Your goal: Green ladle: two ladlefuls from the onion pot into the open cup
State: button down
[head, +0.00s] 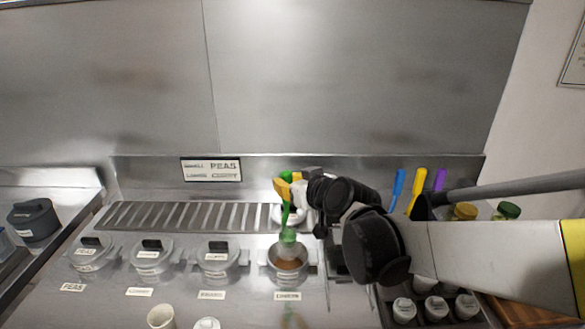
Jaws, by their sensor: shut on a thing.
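My gripper (287,190) is shut on the green ladle (288,236) near the top of its handle. The ladle hangs upright, its lower end over the back part of an open pot (272,264) with brown contents. I cannot tell whether its bowl is dipped or just above, nor whether it is filled. This pot is the rightmost in the row; its front label is too blurred to read surely. An open, empty-looking cup (161,318) stands at the front edge of the picture, left of the open pot.
Three lidded pots (217,262) stand left of the open one. A second white cup (207,323), partly cut off, is beside the open cup. Blue, yellow and purple handles (418,190) stand behind my arm. White-topped bottles (436,307) are at the lower right.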

aim_at(288, 235)
notch_tip(288, 235, down, 16)
jog(key=b, duration=1.2)
jog(key=shift+w+r+b, duration=0.1)
jog(key=shift+r+b, duration=0.05)
jog(key=shift+b, duration=0.15)
notch_tip(288, 235, up, 16)
jog(key=p, duration=1.3)
jog(key=shift+f, duration=0.35)
